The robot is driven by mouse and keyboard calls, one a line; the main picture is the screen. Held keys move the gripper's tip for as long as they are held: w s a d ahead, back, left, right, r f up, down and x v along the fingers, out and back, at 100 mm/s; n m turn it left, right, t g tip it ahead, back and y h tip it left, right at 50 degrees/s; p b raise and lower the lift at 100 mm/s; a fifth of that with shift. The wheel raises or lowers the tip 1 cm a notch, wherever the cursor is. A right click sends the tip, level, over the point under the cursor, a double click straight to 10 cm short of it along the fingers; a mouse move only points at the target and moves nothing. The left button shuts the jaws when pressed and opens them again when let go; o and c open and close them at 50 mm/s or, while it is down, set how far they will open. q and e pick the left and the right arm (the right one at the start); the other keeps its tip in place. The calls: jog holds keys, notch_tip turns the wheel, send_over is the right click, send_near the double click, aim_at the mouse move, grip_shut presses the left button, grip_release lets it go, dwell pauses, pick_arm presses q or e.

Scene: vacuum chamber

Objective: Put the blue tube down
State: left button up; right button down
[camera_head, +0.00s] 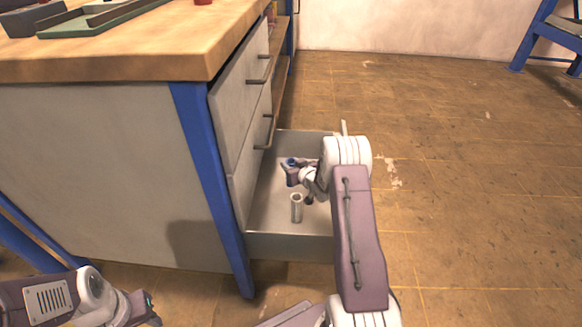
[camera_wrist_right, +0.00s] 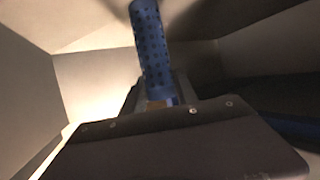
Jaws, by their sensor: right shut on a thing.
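The blue tube (camera_wrist_right: 151,45) with dark dots stands up from between the fingers of my right gripper (camera_wrist_right: 157,98) in the right wrist view. In the head view my right gripper (camera_head: 293,174) is inside the open bottom drawer (camera_head: 290,246), shut on the tube, whose blue end (camera_head: 290,162) is small there. I cannot tell whether the tube touches the drawer floor. My left gripper (camera_head: 147,308) is at the lower left, outside the drawer and far from the tube. Its fingers are too small to judge.
A grey cylinder (camera_head: 296,208) stands in the drawer in front of my right gripper. Closed drawers with handles (camera_head: 258,82) are above, under the wooden worktop (camera_head: 130,65). A green tray (camera_head: 95,20) lies on top. The floor to the right is clear up to a blue stool (camera_head: 545,30).

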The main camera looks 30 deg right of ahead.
jog(key=c, duration=0.9)
grip_release()
jog(key=shift+f, duration=0.1)
jog(key=shift+c, duration=0.2)
jog(key=shift+s+r+p, duration=0.25)
jog(key=shift+r+p, duration=0.15)
jog(key=shift+r, duration=0.05)
jog(key=shift+s+r+p, duration=0.35)
jog(key=shift+s+p, duration=0.2)
jog(key=shift+s, duration=0.1)
jog(key=b+v, duration=0.5)
jog(key=v, duration=0.5)
jog(key=shift+f, duration=0.2)
